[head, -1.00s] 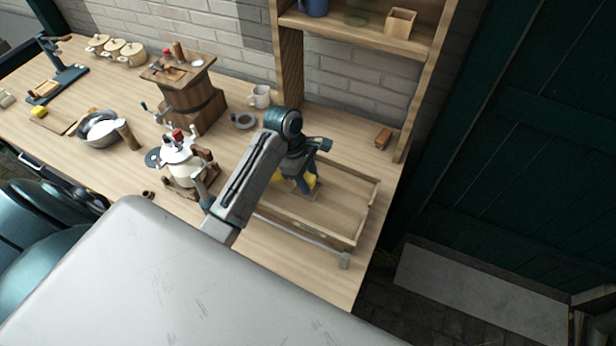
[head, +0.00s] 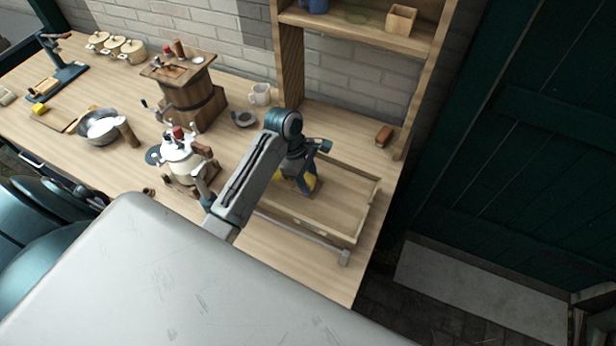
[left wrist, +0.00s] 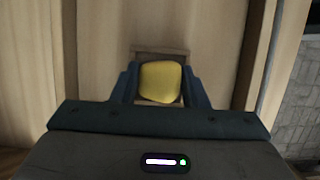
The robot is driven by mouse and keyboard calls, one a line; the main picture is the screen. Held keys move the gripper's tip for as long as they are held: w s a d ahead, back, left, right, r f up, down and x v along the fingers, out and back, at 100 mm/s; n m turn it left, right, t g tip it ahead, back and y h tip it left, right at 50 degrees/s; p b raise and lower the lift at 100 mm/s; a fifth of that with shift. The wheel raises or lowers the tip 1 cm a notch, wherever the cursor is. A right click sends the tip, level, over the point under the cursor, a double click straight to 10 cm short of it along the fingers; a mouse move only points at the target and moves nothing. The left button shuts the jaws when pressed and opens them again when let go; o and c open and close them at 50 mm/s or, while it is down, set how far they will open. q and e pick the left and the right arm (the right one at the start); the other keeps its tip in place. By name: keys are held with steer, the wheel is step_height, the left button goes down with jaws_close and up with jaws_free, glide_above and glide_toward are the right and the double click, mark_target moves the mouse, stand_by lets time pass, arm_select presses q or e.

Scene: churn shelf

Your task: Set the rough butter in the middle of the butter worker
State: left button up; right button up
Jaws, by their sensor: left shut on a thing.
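The rough butter (left wrist: 160,82) is a yellow rounded block between the two fingers of my left gripper (left wrist: 160,90) in the left wrist view. In the head view the left gripper (head: 302,184) is shut on the butter (head: 312,182), which is mostly hidden behind the fingers. The butter worker (head: 345,233) is a long shallow wooden trough with low rims on the right part of the bench. The gripper and butter are over its left part. Whether the butter touches the trough floor I cannot tell. My right gripper is not in view.
A white separator (head: 183,165) stands left of the trough, with a wooden churn (head: 190,95) behind it. A mug (head: 260,94) and a small brown block (head: 384,136) are near the wall. A shelf post (head: 290,65) rises behind. The trough's right part is clear.

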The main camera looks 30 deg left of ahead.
arm_select(q)
steer(key=o, duration=1)
steer(key=c, duration=0.4)
steer(key=shift+r, duration=0.1)
steer(key=shift+v, duration=3)
